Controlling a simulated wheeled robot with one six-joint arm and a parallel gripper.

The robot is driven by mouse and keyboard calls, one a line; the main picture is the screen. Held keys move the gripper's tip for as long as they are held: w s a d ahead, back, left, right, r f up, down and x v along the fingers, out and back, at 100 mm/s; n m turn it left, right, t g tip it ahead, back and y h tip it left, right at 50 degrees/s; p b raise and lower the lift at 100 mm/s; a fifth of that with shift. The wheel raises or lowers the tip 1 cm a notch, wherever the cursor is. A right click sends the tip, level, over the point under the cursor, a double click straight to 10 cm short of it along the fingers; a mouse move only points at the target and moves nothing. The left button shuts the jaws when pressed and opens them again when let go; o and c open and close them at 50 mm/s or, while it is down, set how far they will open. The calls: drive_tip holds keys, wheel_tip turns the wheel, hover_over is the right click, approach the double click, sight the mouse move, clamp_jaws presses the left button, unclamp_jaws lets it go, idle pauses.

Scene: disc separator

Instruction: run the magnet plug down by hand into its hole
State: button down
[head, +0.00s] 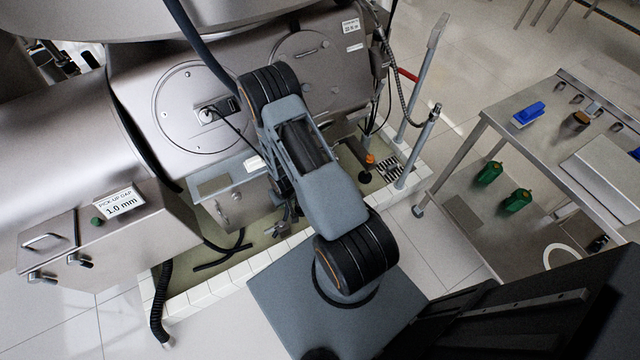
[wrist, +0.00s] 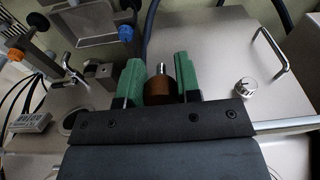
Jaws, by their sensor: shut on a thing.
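In the wrist view, my gripper (wrist: 160,82) has two green fingers, shut on a brown round piece with a shiny metal tip (wrist: 160,80). This piece looks like the magnet plug. Its lower part is hidden behind the dark gripper body, so I cannot tell whether it touches anything below. A dark round opening (wrist: 72,120) shows in the metal top to the left of the fingers; I cannot tell whether it is the plug's hole. In the head view my own arm covers most of the work spot, and the held piece cannot be made out.
In the wrist view, a bar handle (wrist: 284,52) and a silver knob (wrist: 246,87) stand on the metal surface at right. Clamps and a bracket (wrist: 100,72) crowd the left. In the head view, a steel trolley (head: 480,150) stands at right and a tiled kerb (head: 235,278) runs below.

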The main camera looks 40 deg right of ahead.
drive_tip(key=w+d+f+m+t+h+b, duration=0.1)
drive_tip(key=d+f+t+b, duration=0.1)
drive_tip(key=d+f+b, duration=0.55)
drive_tip(key=w+d+f+m+t+b, duration=0.1)
drive_tip(key=w+d+f+t+b, duration=0.2)
drive_tip(key=f+b, duration=0.7)
drive_tip(key=d+f+m+t+h+b, duration=0.1)
drive_tip(key=d+f+t+b, duration=0.1)
drive_tip(key=d+f+b, duration=0.6)
drive_tip(key=w+d+f+t+b, duration=0.2)
drive_tip(key=w+d+t+b, duration=0.15)
drive_tip(key=b, duration=0.45)
wheel_tip(320, 180, up, 6)
drive_tip(key=w+t, duration=0.1)
drive_tip(key=t, duration=0.5)
drive_tip(key=shift+w+d+r+n+h+b, duration=0.25)
drive_tip(key=shift+w+n+h+b, duration=0.05)
drive_tip(key=shift+w+n+b, duration=0.1)
drive_tip(key=shift+f, duration=0.15)
drive_tip(key=shift+w+d+f+b, duration=0.1)
drive_tip(key=shift+w+b, duration=0.1)
drive_tip(key=shift+w, duration=0.7)
drive_tip(key=shift+w+d+r+b, duration=0.1)
drive_tip(key=shift+w+b, duration=0.1)
drive_tip(key=shift+w, duration=0.7)
drive_tip(key=shift+w+d+f+b, duration=0.1)
drive_tip(key=shift+w+b, duration=0.1)
drive_tip(key=shift+w, duration=0.7)
drive_tip(key=shift+w+d, duration=0.15)
drive_tip(key=shift+w, duration=0.65)
